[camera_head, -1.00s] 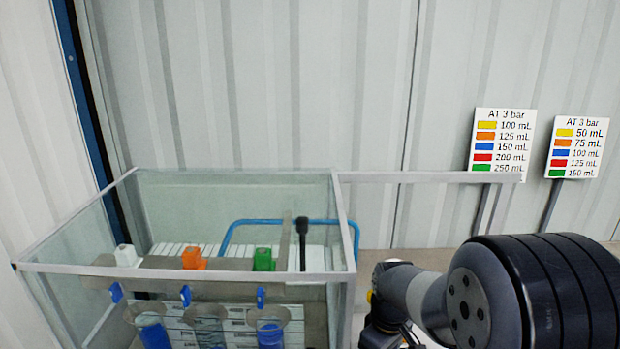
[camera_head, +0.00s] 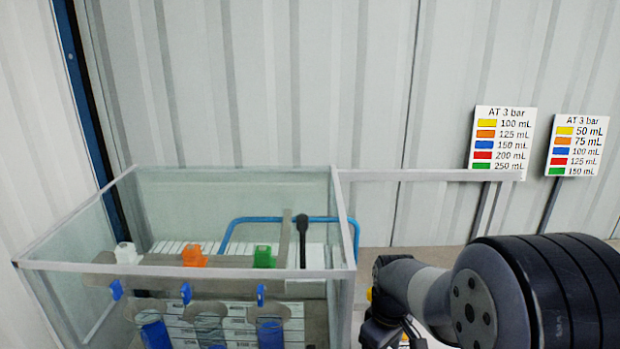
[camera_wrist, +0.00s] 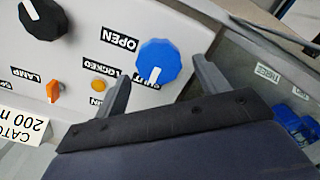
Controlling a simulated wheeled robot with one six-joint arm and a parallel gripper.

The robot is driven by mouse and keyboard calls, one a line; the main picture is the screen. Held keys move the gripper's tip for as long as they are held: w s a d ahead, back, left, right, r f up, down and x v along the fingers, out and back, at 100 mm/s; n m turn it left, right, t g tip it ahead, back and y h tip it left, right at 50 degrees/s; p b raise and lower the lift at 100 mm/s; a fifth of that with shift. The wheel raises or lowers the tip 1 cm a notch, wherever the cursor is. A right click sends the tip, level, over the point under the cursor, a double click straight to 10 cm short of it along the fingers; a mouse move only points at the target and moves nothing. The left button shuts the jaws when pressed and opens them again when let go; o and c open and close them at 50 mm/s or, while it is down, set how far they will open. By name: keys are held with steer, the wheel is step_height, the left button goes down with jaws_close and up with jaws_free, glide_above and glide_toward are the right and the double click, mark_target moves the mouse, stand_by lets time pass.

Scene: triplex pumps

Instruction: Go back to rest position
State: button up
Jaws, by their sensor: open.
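My gripper (camera_wrist: 162,88) shows in the wrist view with its two grey fingers spread wide and nothing between them. A blue knob (camera_wrist: 158,62) with a white mark sits on a pale control panel (camera_wrist: 90,50) just beyond the fingers. The labels OPEN, SHUT and LOCKED are near the knob. I cannot tell whether a finger touches the panel. In the head view my arm (camera_head: 480,295) is at the lower right; the gripper itself is not clear there.
A glass tank (camera_head: 180,267) with white, orange and green parts along its bar stands at the left. Two colour-coded signs (camera_head: 497,138) (camera_head: 576,146) stand at the right. The panel also carries a black knob (camera_wrist: 42,17) and an orange switch (camera_wrist: 53,91).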

steer(key=shift+f, duration=0.85)
steer(key=shift+r+m, duration=0.1)
steer(key=shift+m, duration=0.3)
steer(key=m, duration=0.3)
steer(key=shift+d+p, duration=0.1)
steer(key=shift+p, duration=0.2)
steer(key=m, duration=0.5)
steer(key=shift+d+p, duration=0.1)
steer(key=shift+p, duration=0.3)
steer(key=m+p, duration=0.1)
steer(key=m, duration=0.4)
steer(key=shift+d+r, duration=0.1)
steer(key=m+p, duration=0.1)
steer(key=m, duration=0.3)
steer(key=shift+d, duration=0.1)
steer(key=shift+r, duration=1.05)
